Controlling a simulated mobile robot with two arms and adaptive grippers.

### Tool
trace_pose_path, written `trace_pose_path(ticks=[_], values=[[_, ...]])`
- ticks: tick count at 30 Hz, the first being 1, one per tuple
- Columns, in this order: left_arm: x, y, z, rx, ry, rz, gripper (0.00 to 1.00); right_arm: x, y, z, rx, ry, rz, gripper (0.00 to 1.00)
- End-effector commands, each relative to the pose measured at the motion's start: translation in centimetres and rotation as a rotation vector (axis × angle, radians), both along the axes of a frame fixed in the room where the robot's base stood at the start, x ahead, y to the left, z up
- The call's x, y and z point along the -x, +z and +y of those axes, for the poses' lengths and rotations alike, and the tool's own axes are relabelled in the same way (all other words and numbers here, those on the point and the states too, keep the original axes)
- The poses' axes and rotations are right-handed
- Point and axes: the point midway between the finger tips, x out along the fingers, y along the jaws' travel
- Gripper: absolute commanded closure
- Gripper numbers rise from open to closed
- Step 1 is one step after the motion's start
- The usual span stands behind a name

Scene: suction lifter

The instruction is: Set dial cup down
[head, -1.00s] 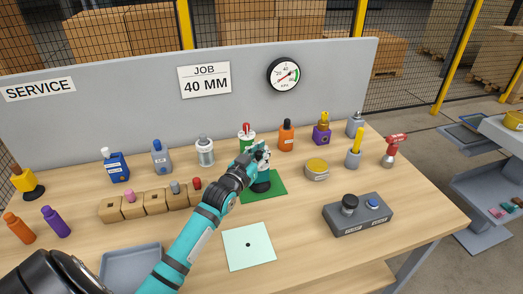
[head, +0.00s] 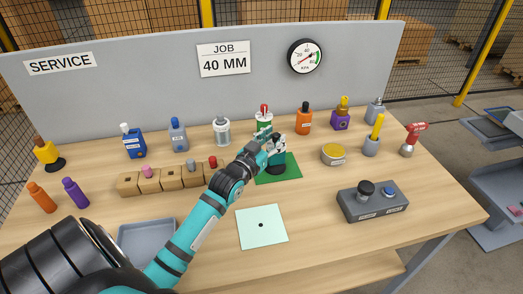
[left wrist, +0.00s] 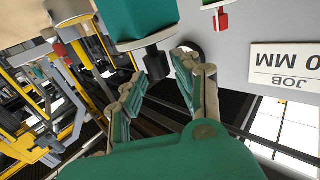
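The dial cup, as I take it, is a teal body with a dark round base (head: 276,168), standing on the green mat (head: 291,172) in the head view. My left gripper (head: 274,140) is at its upper part and hides much of it. In the left wrist view, which is turned upside down, the teal body (left wrist: 140,18) and its dark stem (left wrist: 155,62) show near the fingertips. The left gripper's fingers (left wrist: 168,68) stand apart, and the stem lies off-centre beside one fingertip. Contact is hard to tell. My right gripper is not in view.
A green bottle with a red top (head: 264,118) stands close behind the gripper. A yellow-topped tin (head: 334,154), a grey control box (head: 372,203), a pale sheet with a dot (head: 262,237) and wooden blocks (head: 172,177) surround the mat. A pressure gauge (head: 305,56) hangs on the panel.

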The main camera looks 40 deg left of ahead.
Motion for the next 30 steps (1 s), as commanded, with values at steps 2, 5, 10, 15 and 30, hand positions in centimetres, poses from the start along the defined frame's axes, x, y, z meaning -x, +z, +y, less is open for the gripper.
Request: trace_pose_path(ticks=[2, 5, 10, 15, 30], values=[[2.0, -0.3, -0.2, 0.000, 0.000, 0.002, 0.68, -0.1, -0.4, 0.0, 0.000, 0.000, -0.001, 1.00], [4.2, -0.2, -0.4, 0.001, 0.000, 0.001, 0.68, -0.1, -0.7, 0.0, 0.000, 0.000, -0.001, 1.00], [7.0, -0.1, -0.6, 0.001, 0.000, 0.001, 0.68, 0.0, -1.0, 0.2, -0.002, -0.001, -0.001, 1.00], [8.4, 0.1, -0.7, 0.001, 0.001, 0.000, 0.68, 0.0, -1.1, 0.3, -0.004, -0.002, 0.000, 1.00], [8.6, 0.1, -0.7, 0.001, 0.001, -0.001, 0.68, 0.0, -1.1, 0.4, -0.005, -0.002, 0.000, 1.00]])
